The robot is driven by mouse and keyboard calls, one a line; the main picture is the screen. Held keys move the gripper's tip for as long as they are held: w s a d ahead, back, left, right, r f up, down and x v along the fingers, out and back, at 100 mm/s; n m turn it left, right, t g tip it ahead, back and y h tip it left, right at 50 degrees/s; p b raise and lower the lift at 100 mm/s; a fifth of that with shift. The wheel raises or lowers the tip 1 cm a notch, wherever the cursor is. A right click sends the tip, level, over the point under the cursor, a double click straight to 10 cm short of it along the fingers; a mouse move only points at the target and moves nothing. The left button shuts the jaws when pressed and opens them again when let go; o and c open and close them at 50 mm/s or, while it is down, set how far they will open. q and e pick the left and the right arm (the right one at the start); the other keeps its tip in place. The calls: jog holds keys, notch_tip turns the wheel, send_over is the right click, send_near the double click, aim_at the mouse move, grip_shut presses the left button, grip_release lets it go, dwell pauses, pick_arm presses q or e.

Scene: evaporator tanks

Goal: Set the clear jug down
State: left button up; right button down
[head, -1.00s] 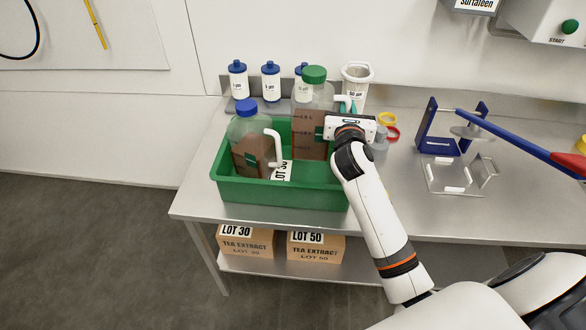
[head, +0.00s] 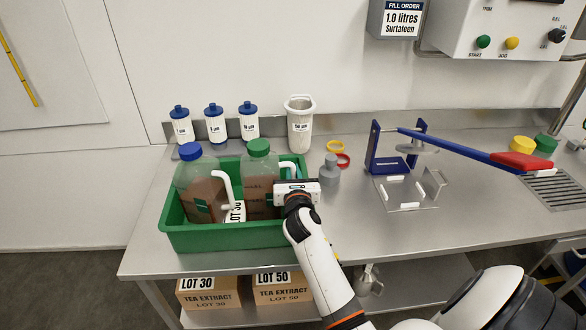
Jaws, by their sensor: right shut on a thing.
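A clear jug with a green cap (head: 260,185), part filled with brown liquid, stands upright inside the green crate (head: 240,236), at its right side. My right gripper (head: 280,190) is at the jug's right side, by its white handle, and is shut on it. The gripper hides part of the handle. The jug's base is hidden by the crate wall, so I cannot tell if it touches the bottom. A second clear jug with a blue cap (head: 200,190) and brown liquid is in the crate's left side. My left gripper is out of view.
Several white, blue-capped filters (head: 215,124) and a white cup (head: 299,125) stand behind the crate. A grey bottle (head: 330,170) and red and yellow rings are to its right. A blue lever press (head: 395,150) stands further right. The front right bench top is clear.

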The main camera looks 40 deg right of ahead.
jog(key=shift+r, duration=0.2)
jog(key=c, duration=1.7)
grip_release()
jog(key=shift+f, duration=0.2)
jog(key=shift+o, duration=1.3)
jog(key=shift+s+r, duration=0.1)
jog(key=shift+r, duration=0.05)
jog(key=v, duration=1.2)
